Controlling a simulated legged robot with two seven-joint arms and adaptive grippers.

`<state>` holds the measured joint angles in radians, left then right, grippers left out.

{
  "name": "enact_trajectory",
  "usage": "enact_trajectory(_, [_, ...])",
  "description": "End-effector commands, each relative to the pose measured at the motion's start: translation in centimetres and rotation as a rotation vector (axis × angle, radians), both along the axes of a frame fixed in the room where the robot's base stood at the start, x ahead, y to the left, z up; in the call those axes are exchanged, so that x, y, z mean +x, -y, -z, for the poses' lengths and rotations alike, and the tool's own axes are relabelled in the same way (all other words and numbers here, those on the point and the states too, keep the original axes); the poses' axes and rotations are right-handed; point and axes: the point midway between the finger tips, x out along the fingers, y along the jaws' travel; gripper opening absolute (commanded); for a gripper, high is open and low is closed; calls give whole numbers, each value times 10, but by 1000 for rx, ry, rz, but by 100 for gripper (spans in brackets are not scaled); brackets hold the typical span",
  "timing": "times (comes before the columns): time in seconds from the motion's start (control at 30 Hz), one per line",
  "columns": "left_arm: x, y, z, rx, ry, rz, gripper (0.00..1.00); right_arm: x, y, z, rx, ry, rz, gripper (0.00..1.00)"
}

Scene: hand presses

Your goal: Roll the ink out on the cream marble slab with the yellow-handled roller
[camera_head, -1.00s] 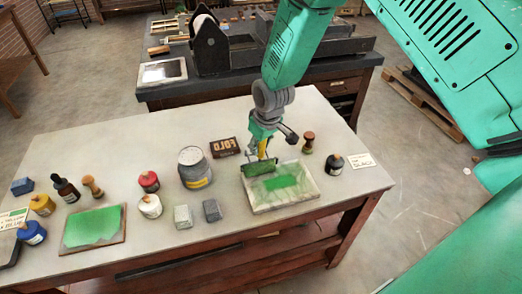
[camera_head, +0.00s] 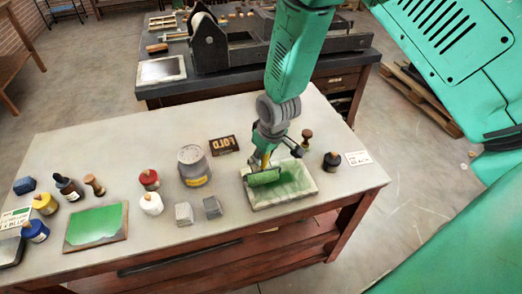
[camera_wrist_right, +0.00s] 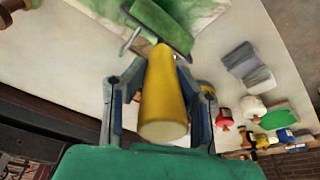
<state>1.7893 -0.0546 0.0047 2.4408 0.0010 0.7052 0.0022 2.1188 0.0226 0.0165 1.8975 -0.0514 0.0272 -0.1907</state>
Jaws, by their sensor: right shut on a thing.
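The cream marble slab (camera_head: 305,190) lies on the right part of the table, with green ink spread over its middle. The roller (camera_head: 264,177) has a green-inked drum that rests on or just over the left part of the slab. My right gripper (camera_head: 262,155) comes down from above, shut on the roller's yellow handle. In the right wrist view the yellow handle (camera_wrist_right: 163,95) sits between the two fingers, and the green drum (camera_wrist_right: 160,25) lies beyond it over the slab. My left gripper does not show.
A green-coated plate (camera_head: 96,227) lies far left.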

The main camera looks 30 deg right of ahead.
Motion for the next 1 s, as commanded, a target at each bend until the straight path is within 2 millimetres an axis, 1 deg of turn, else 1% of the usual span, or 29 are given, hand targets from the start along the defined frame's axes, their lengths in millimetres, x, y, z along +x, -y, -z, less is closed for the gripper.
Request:
enact_trajectory(0.03, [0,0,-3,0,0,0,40,-6,-1,-1,0,-3,0,0])
enact_trajectory(0.2, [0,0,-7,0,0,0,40,-18,-5,0,0,-3,0,0])
enact_trajectory(0.53, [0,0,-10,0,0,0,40,-30,-7,1,1,-4,0,0])
enact_trajectory(0.8, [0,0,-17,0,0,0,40,-51,-13,0,0,-6,-2,0])
enact_trajectory(1.0, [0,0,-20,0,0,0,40,-63,-15,0,1,-4,-1,0])
